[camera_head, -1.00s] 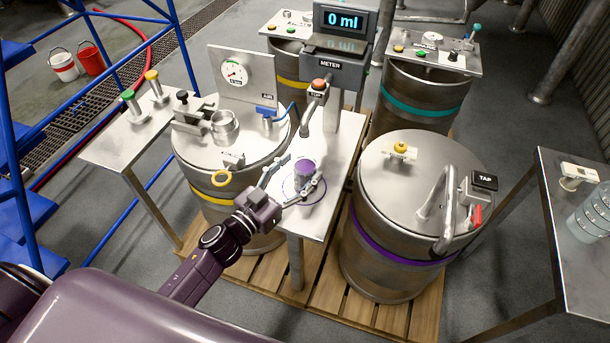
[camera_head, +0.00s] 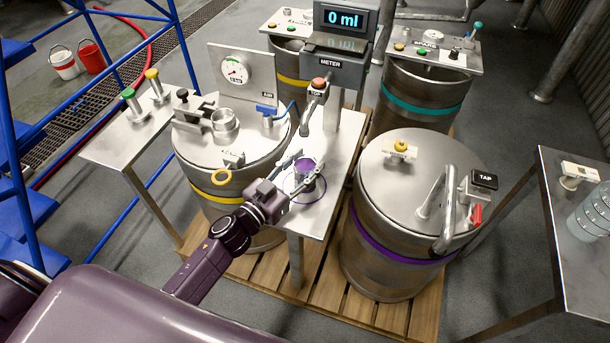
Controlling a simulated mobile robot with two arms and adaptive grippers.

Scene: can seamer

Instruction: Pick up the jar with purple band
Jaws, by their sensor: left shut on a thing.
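The jar with the purple band (camera_head: 305,166) is small and stands upright at the steel table, over or inside a purple ring marked on the top. My left gripper (camera_head: 304,171) reaches in from the lower left and is shut on the jar, one finger on each side. The fingers partly cover the jar, and I cannot tell whether its base touches the table. My right gripper is not in view.
A yellow-banded drum (camera_head: 213,189) stands left of the jar and a purple-banded drum (camera_head: 385,249) with a tap to the right. The meter (camera_head: 335,65), reading 0 ml, and its red-topped nozzle (camera_head: 318,88) are behind. A side table (camera_head: 575,240) stands at right.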

